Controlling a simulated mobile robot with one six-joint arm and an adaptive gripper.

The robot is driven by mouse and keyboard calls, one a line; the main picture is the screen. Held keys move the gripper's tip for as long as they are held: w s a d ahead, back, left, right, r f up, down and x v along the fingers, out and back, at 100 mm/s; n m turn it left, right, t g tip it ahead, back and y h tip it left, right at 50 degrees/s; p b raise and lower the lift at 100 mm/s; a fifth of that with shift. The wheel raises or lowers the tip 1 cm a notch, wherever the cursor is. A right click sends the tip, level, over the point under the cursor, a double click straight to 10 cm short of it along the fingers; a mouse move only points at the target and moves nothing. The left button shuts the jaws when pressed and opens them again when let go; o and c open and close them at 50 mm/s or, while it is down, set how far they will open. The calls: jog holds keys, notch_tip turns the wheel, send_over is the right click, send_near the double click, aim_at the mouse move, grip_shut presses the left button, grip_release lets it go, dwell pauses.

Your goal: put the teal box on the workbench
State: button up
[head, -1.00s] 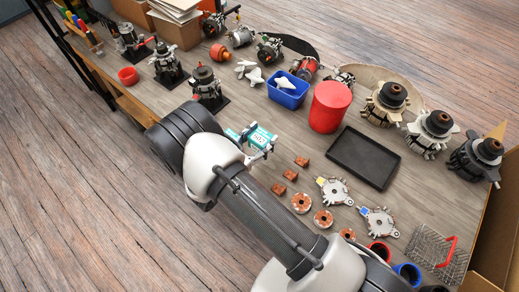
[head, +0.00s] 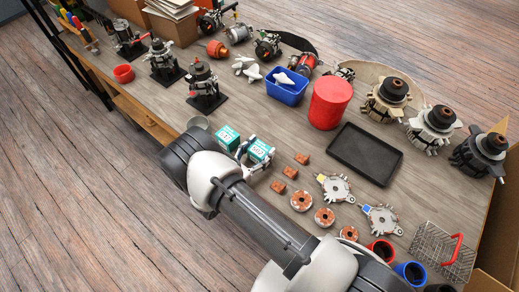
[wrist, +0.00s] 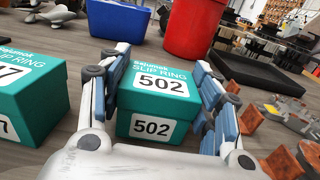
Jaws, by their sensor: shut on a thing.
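A teal box labelled 502 (head: 259,150) is at the workbench (head: 232,108), near its front edge. In the wrist view the teal box (wrist: 157,92) sits between the fingers, its label facing up and towards me. My gripper (wrist: 161,58) is shut on it, one finger along each side; my gripper also shows in the head view (head: 254,158). The box looks level and at bench height, but its underside is hidden, so I cannot tell whether it touches. A second teal box, its number ending in 7 (head: 228,137), stands just left, apart from it (wrist: 30,95).
Copper-brown blocks (head: 290,172) lie to the right. A blue bin (head: 287,92), red canister (head: 329,103) and black tray (head: 364,156) are behind. Bare bench lies between the boxes and the bin.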

jog(key=o, duration=0.6)
jog(key=shift+f, duration=0.15)
jog(key=o, duration=0.5)
jog(key=p+v, duration=0.1)
jog(key=v, duration=1.1)
